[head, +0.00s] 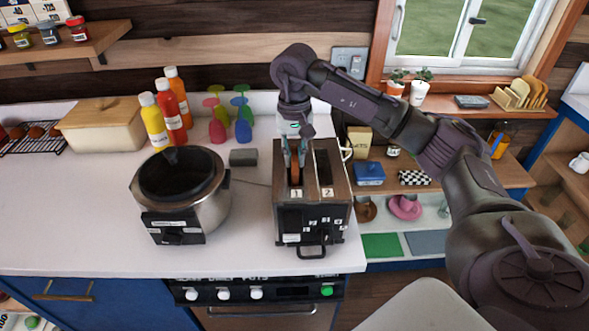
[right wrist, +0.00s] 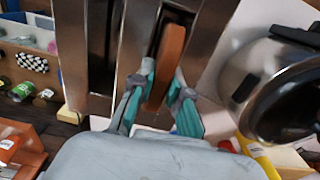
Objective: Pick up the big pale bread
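A brown-orange slice of bread (head: 295,172) stands upright in slot 1 of the toaster (head: 324,205); slot 2 looks empty and dark. The slice also shows in the right wrist view (right wrist: 166,65), its lower part hidden in the slot. My right gripper (head: 295,152) points down over slot 1. Its fingers straddle the slice, tips close to both faces; contact is not clear. Paler tan slices (head: 522,96) of differing size stand in a rack on the window ledge at right. My left gripper is not in view.
A steel pot-shaped cooker (head: 180,196) stands left of the toaster. Behind are sauce bottles (head: 172,108), coloured glasses (head: 228,118) and a bread box (head: 102,126). The counter's front left is clear. Shelves with a blue box (head: 369,173) lie to the right.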

